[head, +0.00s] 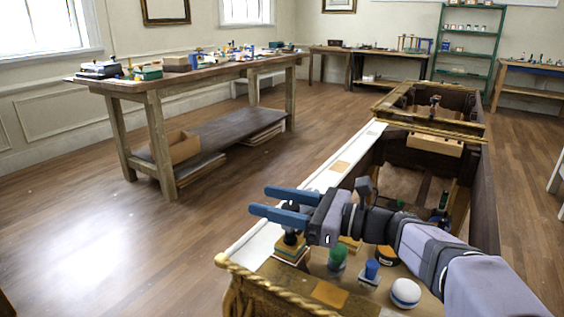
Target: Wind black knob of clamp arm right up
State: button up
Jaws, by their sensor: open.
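My gripper (260,200) points left over the near end of the gilt console (262,247), its two blue fingers apart with nothing between them. Just below it, a dark knob-like part (291,238) stands on a small stepped wooden block; the gripper partly covers it. A small dark upright fitting (441,205) stands inside the console to the right of my arm. Another dark upright fitting (434,106) stands at the far end. I cannot tell which of these, if any, is the right clamp arm with the black knob.
A green-topped piece (337,254), a blue cylinder on a pale base (371,270), a white round piece (405,291) and a black-and-orange piece (388,256) crowd the console's near end. A long workbench (150,84) stands left. Open floor (230,190) lies between.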

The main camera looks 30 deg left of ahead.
aim_at(297, 210)
jog(key=d+m+t, duration=0.2)
jog(key=d+t, duration=0.1)
jog(key=d+m+t+p, duration=0.1)
jog(key=d+m+t, duration=0.2)
jog(key=t, duration=0.1)
jog(key=shift+d+f, duration=0.1)
jog(key=shift+d, duration=0.25)
jog(key=w+a+r+n+g+y+p, duration=0.1)
jog(key=w+a+r+n+g+p, duration=0.2)
jog(key=g, duration=0.7)
jog(key=shift+a+r+n+p, duration=1.2)
jog(key=shift+a+r+n, duration=0.5)
jog(key=shift+r+n, duration=0.45)
jog(key=shift+r, duration=0.1)
